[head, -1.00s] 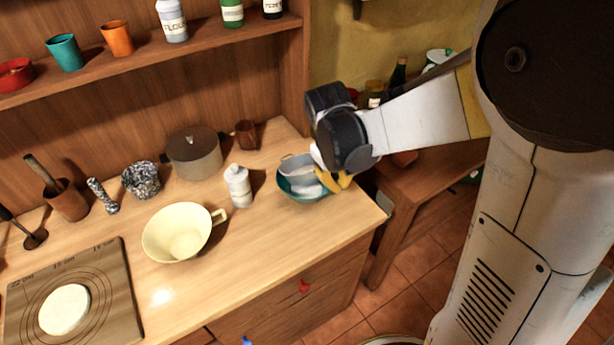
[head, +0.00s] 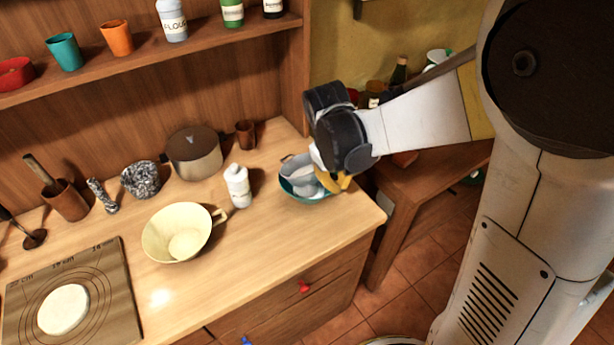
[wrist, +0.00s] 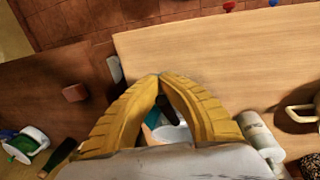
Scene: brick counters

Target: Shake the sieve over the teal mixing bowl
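The teal mixing bowl (head: 302,199) stands near the right front corner of the wooden counter. The grey-white sieve (head: 299,177) is tilted in or just over the bowl's mouth and hides most of its inside; I cannot tell whether they touch. My gripper (head: 338,183) is at the right side of the sieve, its yellow fingers shut on it. In the wrist view the fingertips (wrist: 160,76) meet, and a bit of teal and a pale surface show between the fingers. The exact grip point is hidden.
A white bottle (head: 238,186) stands just left of the bowl, and a cream bowl with a handle (head: 178,232) is further left. A lidded pot (head: 194,153) and brown cup (head: 246,134) stand behind. The counter's front right is clear.

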